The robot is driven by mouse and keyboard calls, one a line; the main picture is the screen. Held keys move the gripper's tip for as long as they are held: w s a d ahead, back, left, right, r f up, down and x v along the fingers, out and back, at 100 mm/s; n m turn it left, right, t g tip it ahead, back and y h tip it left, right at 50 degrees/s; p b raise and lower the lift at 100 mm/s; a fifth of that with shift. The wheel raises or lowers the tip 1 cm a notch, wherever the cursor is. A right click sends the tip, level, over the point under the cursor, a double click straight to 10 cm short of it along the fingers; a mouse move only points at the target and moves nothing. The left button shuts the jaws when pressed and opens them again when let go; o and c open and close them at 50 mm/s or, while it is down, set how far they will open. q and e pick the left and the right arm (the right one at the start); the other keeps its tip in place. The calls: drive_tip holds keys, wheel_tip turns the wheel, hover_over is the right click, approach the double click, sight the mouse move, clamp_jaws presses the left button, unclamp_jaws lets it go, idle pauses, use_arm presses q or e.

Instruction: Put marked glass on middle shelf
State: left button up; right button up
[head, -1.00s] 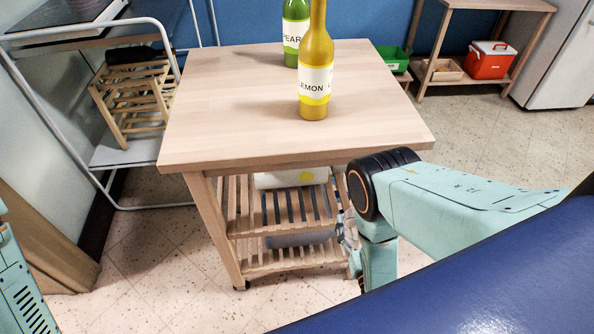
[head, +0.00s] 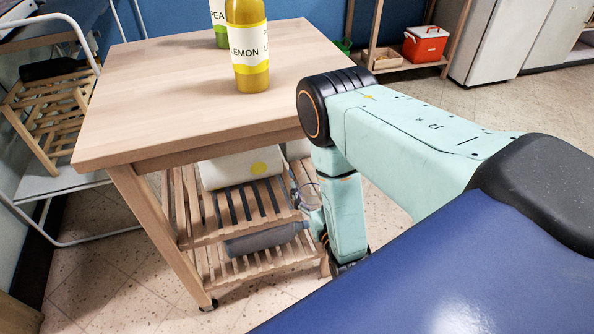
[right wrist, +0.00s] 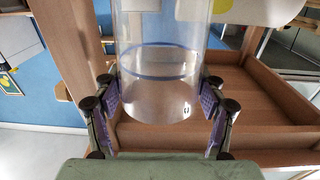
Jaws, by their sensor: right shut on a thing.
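A clear glass with a blue band (right wrist: 158,100) stands between the fingers of my right gripper (right wrist: 162,105), which is shut on it. In the head view the glass (head: 308,194) shows faintly at the right side of the wooden cart, partly hidden by my right arm. The cart's slatted middle shelf (head: 240,232) lies under the tabletop. A white box with a yellow dot (head: 240,168) stands on it. The glass is beside this shelf's right edge; I cannot tell whether it is over the slats. My left gripper is not in view.
A lemon bottle (head: 248,50) and a pear bottle (head: 219,25) stand on the tabletop (head: 170,85). A grey container (head: 262,238) lies on the lower shelf. A red cooler (head: 425,45) and a white rack (head: 60,185) are farther off. Open floor lies right of the cart.

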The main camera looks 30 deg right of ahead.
drive_tip(key=w+d+f+b, duration=0.1)
drive_tip(key=w+b, duration=0.1)
drive_tip(key=w, duration=0.2)
drive_tip(key=w+d+f+b, duration=0.1)
drive_tip(key=w+b, duration=0.2)
drive_tip(key=w, duration=0.1)
drive_tip(key=w+d+f+b, duration=0.1)
drive_tip(key=w+b, duration=0.2)
drive_tip(key=w, duration=0.1)
drive_tip(key=shift+f, duration=0.3)
drive_tip(key=shift+s+r, duration=0.1)
drive_tip(key=shift+f, duration=0.2)
drive_tip(key=o, duration=1.7)
